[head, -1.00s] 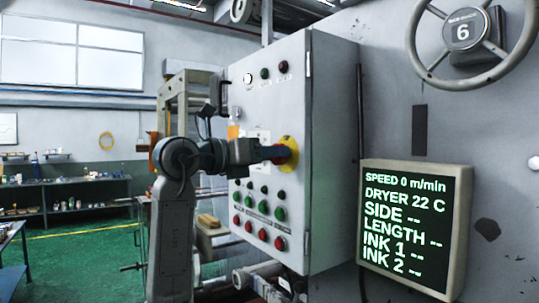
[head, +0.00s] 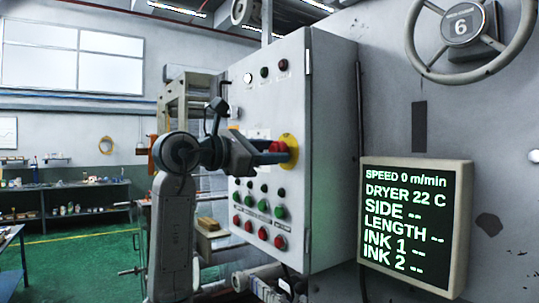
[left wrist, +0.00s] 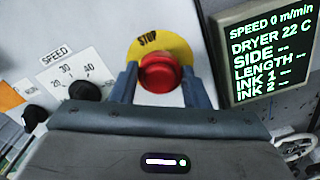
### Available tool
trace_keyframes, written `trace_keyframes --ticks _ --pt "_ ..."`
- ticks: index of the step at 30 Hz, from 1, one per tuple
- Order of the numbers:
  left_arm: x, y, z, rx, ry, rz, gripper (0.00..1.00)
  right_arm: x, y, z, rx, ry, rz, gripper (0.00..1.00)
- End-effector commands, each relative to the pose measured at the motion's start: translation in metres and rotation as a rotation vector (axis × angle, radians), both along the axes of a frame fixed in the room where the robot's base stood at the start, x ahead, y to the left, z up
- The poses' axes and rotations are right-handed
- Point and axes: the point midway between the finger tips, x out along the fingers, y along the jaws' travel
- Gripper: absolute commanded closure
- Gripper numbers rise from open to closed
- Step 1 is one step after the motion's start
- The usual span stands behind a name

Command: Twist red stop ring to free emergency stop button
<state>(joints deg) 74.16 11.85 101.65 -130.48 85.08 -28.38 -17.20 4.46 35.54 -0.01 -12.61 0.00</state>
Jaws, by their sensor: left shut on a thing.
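The red emergency stop button (left wrist: 160,74) sits on a yellow plate (left wrist: 178,48) marked STOP on the front of the grey control cabinet. In the head view the red button (head: 279,147) shows in front of its yellow plate (head: 291,153). My left gripper (head: 275,153) reaches it from the left. In the left wrist view its two blue-grey fingers (left wrist: 160,85) stand on either side of the button, shut on it. The wrist is rolled against the panel. My right gripper is in neither view.
Rows of green and red push buttons (head: 263,206) lie below the stop button. A speed dial (left wrist: 88,90) is beside it. A lit screen (head: 413,225) and a handwheel (head: 476,35) are to the right. A dark bench (head: 88,205) stands far left.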

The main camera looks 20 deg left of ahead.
Motion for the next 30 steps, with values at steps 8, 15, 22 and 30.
trace_keyframes --ticks 8,15,22,30 --pt "-0.0005 -0.0002 0.0013 0.077 -0.064 0.000 0.81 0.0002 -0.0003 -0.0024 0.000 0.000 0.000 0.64" --pt "-0.0005 -0.0002 0.0013 0.096 -0.080 0.000 0.81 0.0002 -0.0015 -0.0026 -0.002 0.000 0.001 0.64" --pt "-0.0005 -0.0001 0.0012 0.098 -0.080 0.001 0.81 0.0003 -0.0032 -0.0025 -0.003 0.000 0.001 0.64" --pt "-0.0004 -0.0001 0.0006 0.097 -0.077 0.000 0.37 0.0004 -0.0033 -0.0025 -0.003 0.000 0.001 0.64"
